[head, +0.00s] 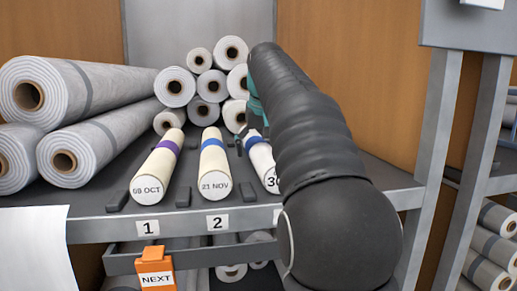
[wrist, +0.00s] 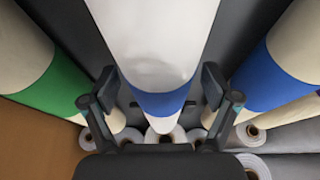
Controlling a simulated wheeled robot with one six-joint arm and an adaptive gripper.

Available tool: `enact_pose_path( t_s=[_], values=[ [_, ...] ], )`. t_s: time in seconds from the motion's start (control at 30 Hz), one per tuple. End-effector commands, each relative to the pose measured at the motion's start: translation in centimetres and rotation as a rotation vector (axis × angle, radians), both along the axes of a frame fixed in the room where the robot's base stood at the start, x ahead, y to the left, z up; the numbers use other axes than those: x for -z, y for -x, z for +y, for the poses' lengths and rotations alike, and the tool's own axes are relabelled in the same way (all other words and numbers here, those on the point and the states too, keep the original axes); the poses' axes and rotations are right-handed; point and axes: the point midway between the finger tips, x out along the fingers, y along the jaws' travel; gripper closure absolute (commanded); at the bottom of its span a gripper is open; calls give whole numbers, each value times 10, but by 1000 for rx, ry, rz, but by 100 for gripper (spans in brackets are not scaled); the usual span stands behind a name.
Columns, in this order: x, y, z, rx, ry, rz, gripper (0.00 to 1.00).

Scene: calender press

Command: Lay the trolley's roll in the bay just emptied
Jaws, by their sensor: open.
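A white roll with a blue band (wrist: 155,60) lies between the fingers of my gripper (wrist: 160,88) in the wrist view. The fingers stand open on either side, with gaps to the roll. In the head view this roll (head: 261,156) lies on the shelf right of the 21 NOV roll; its end shows a "3", the rest hidden by my arm. My gripper (head: 250,125) is mostly hidden there. The 21 NOV roll (head: 214,165) with a blue band lies above label 2. No trolley can be made out.
A green-banded roll (wrist: 45,65) and a blue-banded cream roll (wrist: 275,65) flank my gripper closely. Large grey rolls (head: 75,90) lie at the left, and several white rolls (head: 205,85) are stacked behind. An orange NEXT marker (head: 156,272) is at the shelf's front. A post (head: 430,150) stands right.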

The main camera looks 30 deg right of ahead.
Motion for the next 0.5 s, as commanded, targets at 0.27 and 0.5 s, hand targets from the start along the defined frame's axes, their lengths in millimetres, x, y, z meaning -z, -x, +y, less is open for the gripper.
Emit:
enact_pose_path(
  t_s=[0.27, 0.5],
  values=[
    [-21, 6, 2, 0, 1, -3, 13],
    [-68, 24, 7, 0, 1, -4, 13]
  ],
)
